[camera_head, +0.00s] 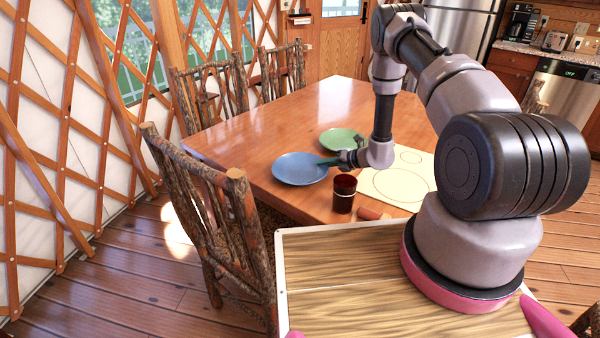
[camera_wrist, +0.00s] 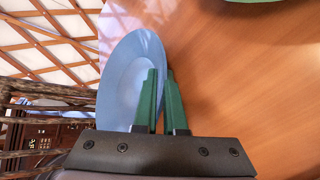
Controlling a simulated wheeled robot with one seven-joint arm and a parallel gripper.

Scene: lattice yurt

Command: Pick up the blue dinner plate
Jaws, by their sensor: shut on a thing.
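The blue dinner plate (camera_head: 296,170) shows at the table's left front part in the head view. In the wrist view the plate (camera_wrist: 118,88) is left of centre. My gripper (camera_head: 326,161) reaches it from the right, with its green fingers at the plate's right rim. In the wrist view my gripper (camera_wrist: 163,74) has one finger across the plate's face and the other on the far side of the rim. It is shut on the rim. I cannot tell whether the plate still touches the table.
A green plate (camera_head: 340,138) lies just behind on the wooden table (camera_head: 250,135). A dark red cup (camera_head: 344,196) stands in front of my gripper. A pale mat with circles (camera_head: 402,186) lies to the right. A log chair (camera_head: 196,200) stands at the table's left edge.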

